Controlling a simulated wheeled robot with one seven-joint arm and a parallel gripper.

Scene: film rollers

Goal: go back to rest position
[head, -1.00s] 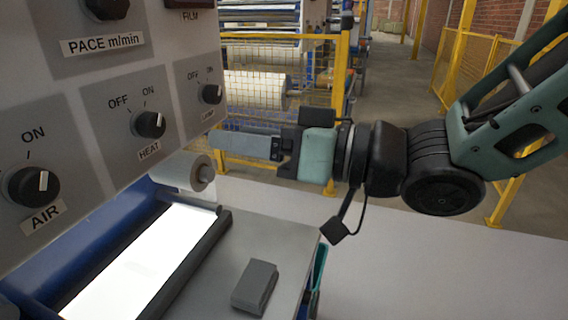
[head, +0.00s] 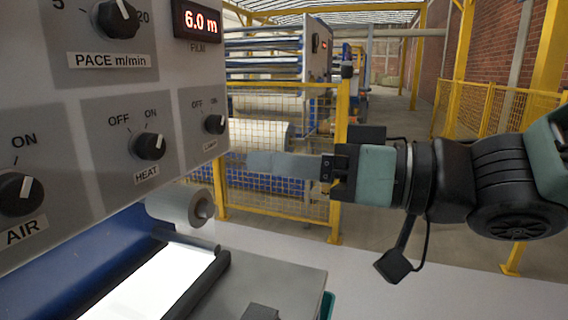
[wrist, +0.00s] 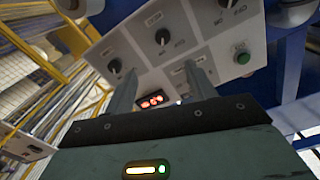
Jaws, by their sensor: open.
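My gripper (head: 262,162) reaches in from the right in the head view, level, with its fingers pointing left toward the control panel (head: 70,160). It is apart from the panel, to the right of the lamp knob (head: 215,125). In the wrist view my gripper (wrist: 160,90) shows two fingers spread apart with nothing between them. The panel (wrist: 205,45) with its knobs and a red display lies beyond the fingers. In the head view the heat knob (head: 149,147), air knob (head: 18,194) and pace knob (head: 118,18) are visible, and the film display (head: 198,22) reads 6.0 m.
Below the panel are a white film roll (head: 180,206) and a lit white strip (head: 150,285). A grey block (head: 260,312) lies on the grey top, cut by the frame edge. A yellow mesh fence (head: 280,190) stands behind my gripper.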

